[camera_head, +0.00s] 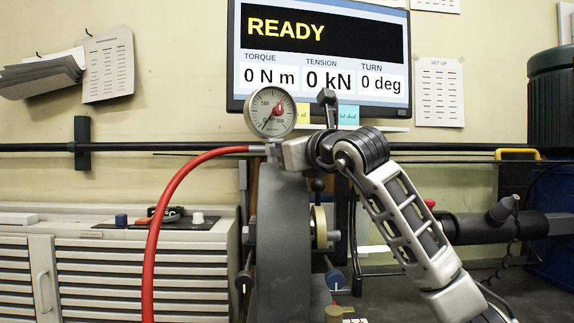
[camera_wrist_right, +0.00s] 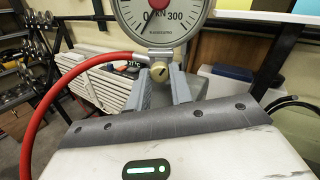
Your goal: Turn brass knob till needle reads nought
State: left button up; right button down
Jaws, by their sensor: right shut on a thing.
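The round pressure gauge (camera_head: 270,112) stands on top of a grey machine body (camera_head: 283,230). Its white dial has a red hub, and a dark needle seems to point to the lower left; the exact reading is too small to tell. In the right wrist view the gauge (camera_wrist_right: 163,20) is cut off at the top. The brass knob (camera_wrist_right: 159,72) sits just below the gauge. My right gripper (camera_wrist_right: 159,80) is shut on the brass knob, a finger on each side. In the head view my right gripper (camera_head: 274,151) hides the knob. My left gripper is out of view.
A red hose (camera_head: 158,215) joins the fitting left of the gripper and loops down. The monitor (camera_head: 322,52) behind reads READY, with zero torque, tension and turn. A slatted grey cabinet (camera_head: 120,270) stands at left. A black bar (camera_head: 170,147) runs along the wall.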

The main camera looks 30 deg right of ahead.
jog(key=m+b, duration=0.2)
jog(key=m, duration=0.3)
jog(key=shift+a+f, duration=0.1)
jog(key=shift+f, duration=0.05)
jog(key=m+b, duration=0.1)
jog(key=m, duration=0.2)
jog(key=shift+m+h+b, duration=0.3)
jog(key=shift+b, duration=0.1)
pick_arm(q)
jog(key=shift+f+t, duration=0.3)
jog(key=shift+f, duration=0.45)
pick_arm(e)
jog(key=shift+m, duration=0.6)
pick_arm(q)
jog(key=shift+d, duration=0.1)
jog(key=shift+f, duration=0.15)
pick_arm(e)
jog(key=c, duration=1.3)
grip_release()
jog(key=shift+o, duration=0.2)
